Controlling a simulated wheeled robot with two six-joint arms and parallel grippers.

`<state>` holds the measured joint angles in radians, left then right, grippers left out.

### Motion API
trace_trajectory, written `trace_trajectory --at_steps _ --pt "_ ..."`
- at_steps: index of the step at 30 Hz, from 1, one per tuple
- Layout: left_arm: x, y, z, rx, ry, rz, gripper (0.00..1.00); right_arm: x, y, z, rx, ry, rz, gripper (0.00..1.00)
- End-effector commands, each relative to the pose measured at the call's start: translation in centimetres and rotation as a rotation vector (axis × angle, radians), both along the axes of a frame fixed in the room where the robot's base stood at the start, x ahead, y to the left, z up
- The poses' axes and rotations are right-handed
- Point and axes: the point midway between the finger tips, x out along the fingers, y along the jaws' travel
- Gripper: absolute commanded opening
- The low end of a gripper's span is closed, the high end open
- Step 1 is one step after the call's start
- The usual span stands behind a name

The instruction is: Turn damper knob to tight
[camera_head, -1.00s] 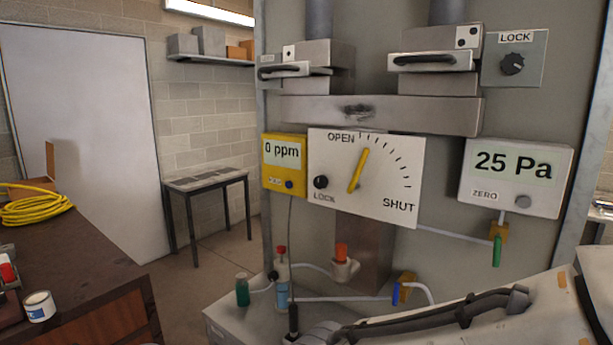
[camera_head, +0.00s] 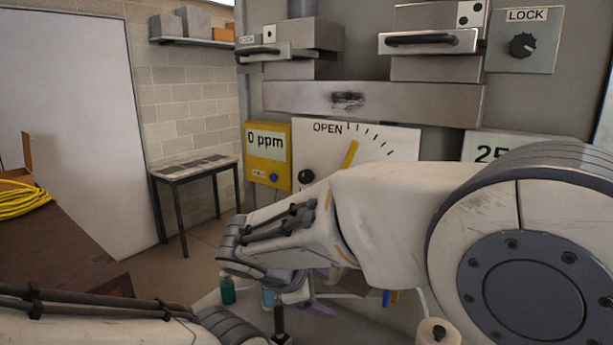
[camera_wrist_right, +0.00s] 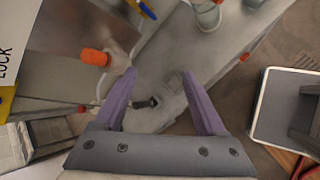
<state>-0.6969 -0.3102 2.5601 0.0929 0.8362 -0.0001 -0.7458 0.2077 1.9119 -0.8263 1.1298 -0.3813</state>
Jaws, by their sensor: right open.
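The white damper panel (camera_head: 393,143) carries the word OPEN, tick marks and a yellow pointer (camera_head: 351,154) leaning right of upright. A black round knob (camera_head: 306,176) is at its left; my right arm covers the panel's lower part. Another black knob (camera_head: 522,45), on a grey plate marked LOCK, is at the upper right. My right gripper (camera_head: 320,291) is below the panel, partly hidden by my own arm. In the right wrist view its purple fingers (camera_wrist_right: 160,76) are apart and empty. My left gripper is out of view.
A yellow 0 ppm meter (camera_head: 267,154) is left of the panel. An orange-capped fitting (camera_wrist_right: 95,57) is near the right fingers in the wrist view. A green bottle (camera_head: 227,291) stands on the lower ledge. The pressure display (camera_head: 490,150) is largely covered by my arm.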

Motion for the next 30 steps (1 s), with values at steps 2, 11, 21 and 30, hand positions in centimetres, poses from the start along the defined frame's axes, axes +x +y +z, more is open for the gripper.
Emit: trace_trajectory --at_steps 2,11,21,30 --pt "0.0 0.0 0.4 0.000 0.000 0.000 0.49 5.5 1.8 2.8 -0.200 -0.087 0.128 0.73" --pt "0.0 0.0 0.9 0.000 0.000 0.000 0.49 15.7 8.2 11.5 -0.747 -0.352 0.333 0.73" --pt "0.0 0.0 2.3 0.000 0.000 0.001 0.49 19.0 7.7 13.4 -0.839 -0.397 0.343 0.73" --pt "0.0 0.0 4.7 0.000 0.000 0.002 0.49 23.6 4.7 13.4 -0.837 -0.399 0.343 0.73"
